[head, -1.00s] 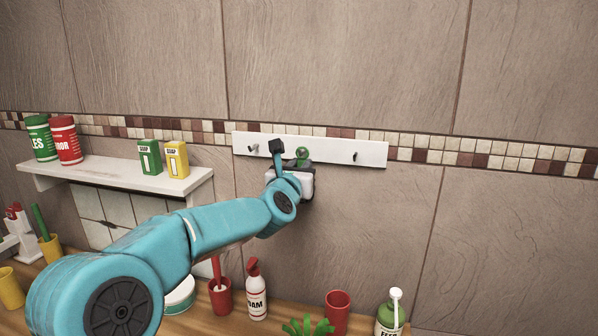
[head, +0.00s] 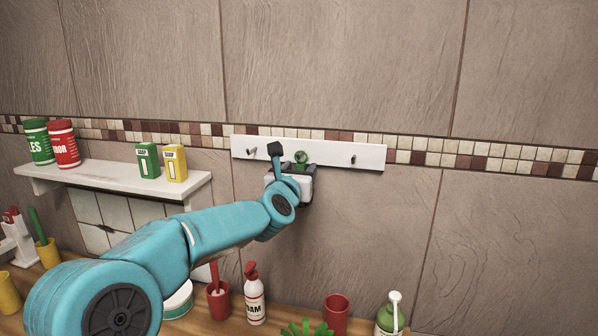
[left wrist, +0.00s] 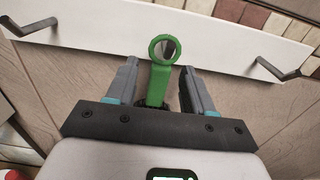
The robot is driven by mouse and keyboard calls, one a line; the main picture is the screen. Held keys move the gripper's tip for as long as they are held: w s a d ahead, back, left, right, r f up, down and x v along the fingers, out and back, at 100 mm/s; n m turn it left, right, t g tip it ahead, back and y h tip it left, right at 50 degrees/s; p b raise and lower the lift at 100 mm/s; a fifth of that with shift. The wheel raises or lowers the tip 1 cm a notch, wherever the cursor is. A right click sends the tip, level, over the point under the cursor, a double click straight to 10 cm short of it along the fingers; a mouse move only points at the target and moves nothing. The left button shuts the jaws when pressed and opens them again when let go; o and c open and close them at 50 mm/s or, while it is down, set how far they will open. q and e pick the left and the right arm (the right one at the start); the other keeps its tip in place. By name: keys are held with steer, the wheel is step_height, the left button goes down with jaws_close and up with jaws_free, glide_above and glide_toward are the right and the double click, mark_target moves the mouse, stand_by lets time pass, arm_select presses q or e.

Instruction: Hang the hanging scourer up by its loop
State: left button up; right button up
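The hanging scourer shows as a green ring-shaped loop (head: 302,157) on a green stem, upright in front of the middle of the white hook rail (head: 372,155). The loop (left wrist: 161,48) also shows in the left wrist view, with something dark inside its hole, apparently the middle hook. I cannot tell how far the loop is over it. The scourer's lower part is hidden by the gripper. My left gripper (head: 303,169) is just below the loop. In the left wrist view its fingers (left wrist: 160,80) stand apart on both sides of the stem, with gaps. My right gripper is not in view.
A left hook (head: 251,151) and right hook (head: 353,159) on the rail are bare. A shelf (head: 115,177) at left holds tubs and boxes. Below stand a red cup (head: 336,313), a spray bottle (head: 254,295) and a soap bottle (head: 389,318). The wall right of the rail is clear.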

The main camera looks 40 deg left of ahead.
arm_select(q)
steer(key=b+v, duration=0.3)
steer(key=v, duration=1.3)
steer(key=shift+s, duration=0.15)
